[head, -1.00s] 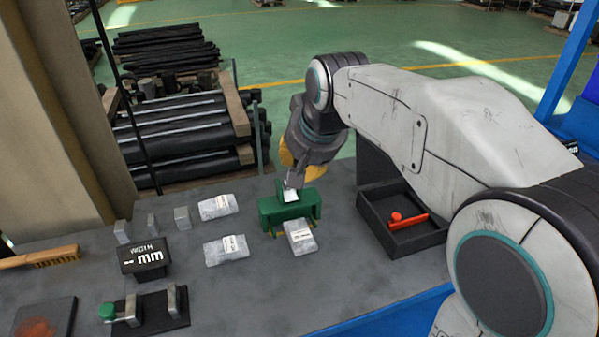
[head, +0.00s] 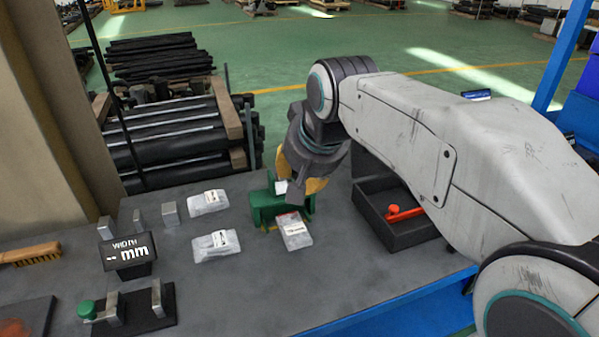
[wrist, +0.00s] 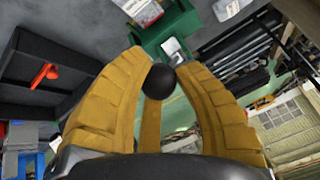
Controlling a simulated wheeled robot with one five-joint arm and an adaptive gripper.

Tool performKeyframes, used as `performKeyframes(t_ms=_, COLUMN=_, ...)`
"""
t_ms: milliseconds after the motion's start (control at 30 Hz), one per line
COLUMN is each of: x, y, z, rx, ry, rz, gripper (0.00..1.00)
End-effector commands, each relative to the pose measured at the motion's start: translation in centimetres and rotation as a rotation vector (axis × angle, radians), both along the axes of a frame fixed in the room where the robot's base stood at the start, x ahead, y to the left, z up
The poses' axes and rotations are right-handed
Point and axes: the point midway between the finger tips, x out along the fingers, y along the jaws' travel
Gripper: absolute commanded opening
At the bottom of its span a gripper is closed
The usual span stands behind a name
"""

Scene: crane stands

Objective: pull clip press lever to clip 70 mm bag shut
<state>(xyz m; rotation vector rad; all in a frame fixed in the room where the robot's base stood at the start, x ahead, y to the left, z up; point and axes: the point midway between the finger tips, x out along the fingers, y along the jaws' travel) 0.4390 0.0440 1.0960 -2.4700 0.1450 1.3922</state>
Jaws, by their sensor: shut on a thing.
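The green clip press (head: 262,207) stands on the grey bench; it also shows in the wrist view (wrist: 180,25). My gripper (head: 300,185) is just above the press and hides part of it. In the wrist view its yellow fingers (wrist: 160,75) are shut around a round black knob (wrist: 160,82), apparently the lever's end. The lever's shaft is hidden. A pale labelled bag (head: 295,234) lies at the front of the press, with its far end against or under it. It also shows in the wrist view (wrist: 143,12). I cannot read its width.
Two more bags (head: 208,202) (head: 215,246) lie left of the press. A width gauge with a "-- mm" display (head: 128,254) stands further left. A black tray (head: 405,235) with a red tool (head: 405,214) is right of the press. A brush (head: 30,254) lies far left.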

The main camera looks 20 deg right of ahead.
Motion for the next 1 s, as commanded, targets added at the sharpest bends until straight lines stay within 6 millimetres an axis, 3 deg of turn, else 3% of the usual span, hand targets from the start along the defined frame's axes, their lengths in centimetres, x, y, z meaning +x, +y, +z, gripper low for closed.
performKeyframes(t_ms=267, x=-0.2, y=-0.1, z=0.0, rx=0.000, ry=0.006, rz=-0.002, gripper=0.00)
performKeyframes(t_ms=300, x=-0.2, y=-0.1, z=0.0, rx=0.000, ry=0.005, rz=-0.002, gripper=0.32)
performKeyframes(t_ms=533, x=-0.1, y=0.0, z=0.0, rx=0.000, ry=0.002, rz=-0.001, gripper=0.53)
performKeyframes(t_ms=833, x=-0.1, y=0.0, z=0.2, rx=0.001, ry=0.000, rz=-0.001, gripper=0.54)
performKeyframes(t_ms=1000, x=-0.8, y=-0.1, z=1.4, rx=0.000, ry=-0.004, rz=-0.001, gripper=0.54)
